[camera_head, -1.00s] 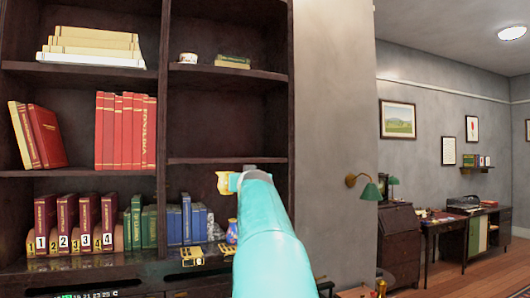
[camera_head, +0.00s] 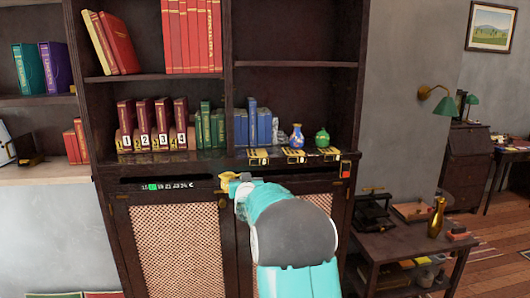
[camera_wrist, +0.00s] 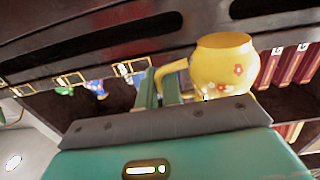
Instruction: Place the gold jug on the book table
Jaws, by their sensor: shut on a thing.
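My gripper (camera_wrist: 163,92) is shut on the handle side of a small yellow-gold jug with red flowers (camera_wrist: 225,62), held in the air. The jug (camera_head: 227,180) also shows in the head view, in front of the cabinet below the shelf ledge, partly hidden by my gripper (camera_head: 240,184). A low dark table (camera_head: 400,243) stands at the right with books and boxes on it. A tall shiny gold vessel (camera_head: 436,218) stands upright on that table, apart from my gripper.
The cabinet ledge carries gold stands; the left one (camera_head: 258,157) looks empty. A blue vase (camera_head: 297,137) and a green vase (camera_head: 322,138) stand near the others. Floor (camera_head: 490,260) shows at the right.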

